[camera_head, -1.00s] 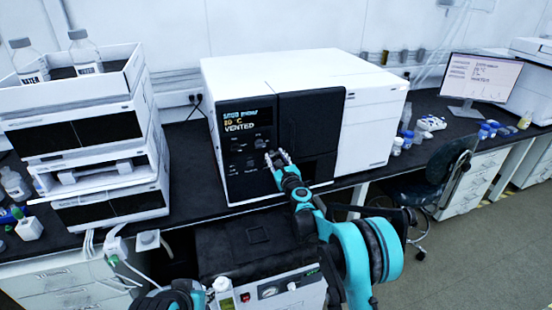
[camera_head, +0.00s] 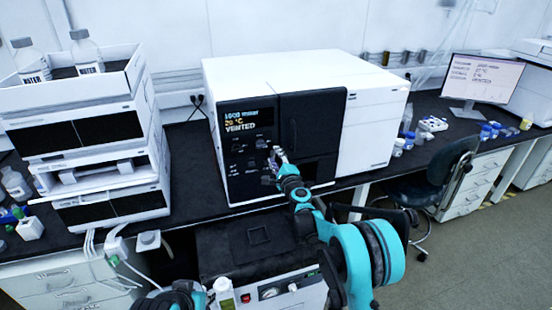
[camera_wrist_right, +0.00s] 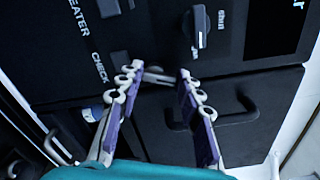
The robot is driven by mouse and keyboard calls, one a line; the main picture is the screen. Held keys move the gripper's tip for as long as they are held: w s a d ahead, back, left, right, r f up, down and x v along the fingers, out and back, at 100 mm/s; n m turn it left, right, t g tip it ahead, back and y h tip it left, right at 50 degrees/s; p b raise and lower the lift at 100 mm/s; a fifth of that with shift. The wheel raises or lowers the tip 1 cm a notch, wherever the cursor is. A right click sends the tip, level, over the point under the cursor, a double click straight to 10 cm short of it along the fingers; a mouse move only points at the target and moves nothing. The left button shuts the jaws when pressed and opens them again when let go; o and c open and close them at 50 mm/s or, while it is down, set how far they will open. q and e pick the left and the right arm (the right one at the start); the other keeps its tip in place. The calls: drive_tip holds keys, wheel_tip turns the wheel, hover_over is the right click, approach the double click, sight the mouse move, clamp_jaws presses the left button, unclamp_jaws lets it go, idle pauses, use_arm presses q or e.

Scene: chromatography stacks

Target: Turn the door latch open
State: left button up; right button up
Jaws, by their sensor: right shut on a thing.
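The white and black instrument (camera_head: 290,80) stands on the bench, with its dark door (camera_head: 310,125) on the front right. My right gripper (camera_head: 277,158) is at the front, by the edge between the control panel and the door. In the right wrist view, the gripper (camera_wrist_right: 158,78) has its purple-padded fingers around a small grey piece, the door latch (camera_wrist_right: 157,75). The door looks closed.
A black handle (camera_wrist_right: 240,112) sits on the front beside the fingers, and a knob (camera_wrist_right: 200,26) is on the panel. A stack of white modules (camera_head: 100,130) with bottles stands left. A pump unit (camera_head: 255,250) is below the bench front. A chair (camera_head: 440,180) stands right.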

drive_tip(key=shift+a+n, duration=0.15)
drive_tip(key=shift+n, duration=2.15)
drive_tip(key=shift+f, duration=0.1)
drive_tip(key=o, duration=1.2)
drive_tip(key=shift+c, duration=0.2)
drive_tip(key=v, duration=1.2)
